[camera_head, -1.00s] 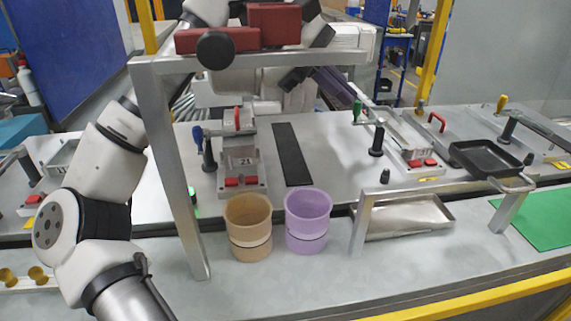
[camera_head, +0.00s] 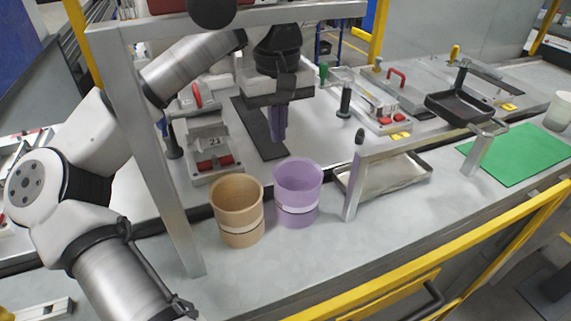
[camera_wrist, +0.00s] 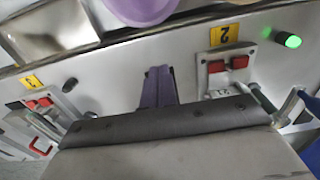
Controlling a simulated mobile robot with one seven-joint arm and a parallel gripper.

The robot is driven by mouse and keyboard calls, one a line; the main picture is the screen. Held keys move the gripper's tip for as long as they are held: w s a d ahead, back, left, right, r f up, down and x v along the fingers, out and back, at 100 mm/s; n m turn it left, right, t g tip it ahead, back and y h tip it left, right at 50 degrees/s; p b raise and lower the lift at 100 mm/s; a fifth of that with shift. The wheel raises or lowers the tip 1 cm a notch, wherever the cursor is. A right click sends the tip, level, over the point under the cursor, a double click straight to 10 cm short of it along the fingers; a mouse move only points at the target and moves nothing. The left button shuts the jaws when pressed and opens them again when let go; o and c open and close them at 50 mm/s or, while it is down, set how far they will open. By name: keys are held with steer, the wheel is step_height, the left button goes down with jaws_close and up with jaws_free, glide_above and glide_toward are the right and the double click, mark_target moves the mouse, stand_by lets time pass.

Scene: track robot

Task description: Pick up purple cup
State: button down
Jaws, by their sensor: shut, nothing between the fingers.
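The purple cup (camera_head: 298,190) stands upright on the grey bench in the head view, right beside a tan cup. Its lower part also shows at the top edge of the wrist view (camera_wrist: 142,8), cut off by the frame. My gripper (camera_head: 279,136) points down above the work surface, behind the purple cup and apart from it. Its purple fingers are together and hold nothing. The fingers also show in the middle of the wrist view (camera_wrist: 158,86).
The tan cup (camera_head: 237,210) stands left of the purple one. A metal frame (camera_head: 150,150) rises left of the cups. A metal tray (camera_head: 385,175) and a bracket (camera_head: 353,190) lie to the right. A green mat (camera_head: 515,155) is farther right. A yellow rail (camera_head: 430,250) runs in front.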

mark_target(287, 168)
step_height(287, 168, down, 6)
steer(key=shift+f+p, duration=0.2)
steer(key=shift+p, duration=0.45)
steer(key=s, duration=0.1)
steer(key=s+d+p, duration=0.1)
steer(key=s, duration=0.1)
steer(key=shift+s+d+r, duration=0.1)
steer(key=shift+d+r, duration=0.05)
steer(key=shift+r, duration=0.05)
steer(key=shift+s+d+f+p, duration=0.15)
steer(key=shift+s+p, duration=0.1)
steer(key=shift+p, duration=0.1)
